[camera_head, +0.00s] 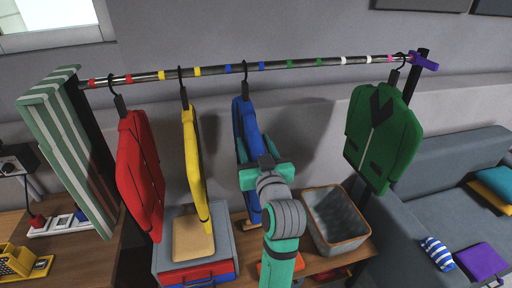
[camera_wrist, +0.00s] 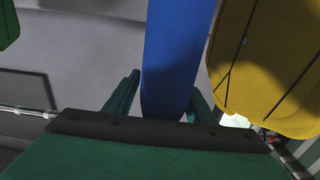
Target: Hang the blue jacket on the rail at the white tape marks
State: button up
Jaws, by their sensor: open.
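The blue jacket (camera_head: 249,130) hangs by its black hook from the rail (camera_head: 210,71), between two blue tape marks. The white tape marks (camera_head: 355,60) are farther right on the rail, with bare rail between them. My gripper (camera_head: 262,172) is at the jacket's front, about mid-height, and hides part of it. In the wrist view the blue jacket (camera_wrist: 178,50) stands edge-on between the two fingers of my open gripper (camera_wrist: 163,98). A gap shows beside the left finger; the right finger is close to the jacket, and contact there is unclear.
A yellow jacket (camera_head: 195,165) and a red jacket (camera_head: 140,175) hang to the left. A green jacket (camera_head: 384,135) hangs at the right end, near the purple clamp (camera_head: 425,62). A grey bin (camera_head: 337,220) and a box (camera_head: 195,245) stand below. A sofa (camera_head: 425,180) is right.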

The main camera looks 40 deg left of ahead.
jog(key=shift+s+a, duration=0.1)
jog(key=shift+c, duration=0.9)
grip_shut()
jog(key=shift+r, duration=0.15)
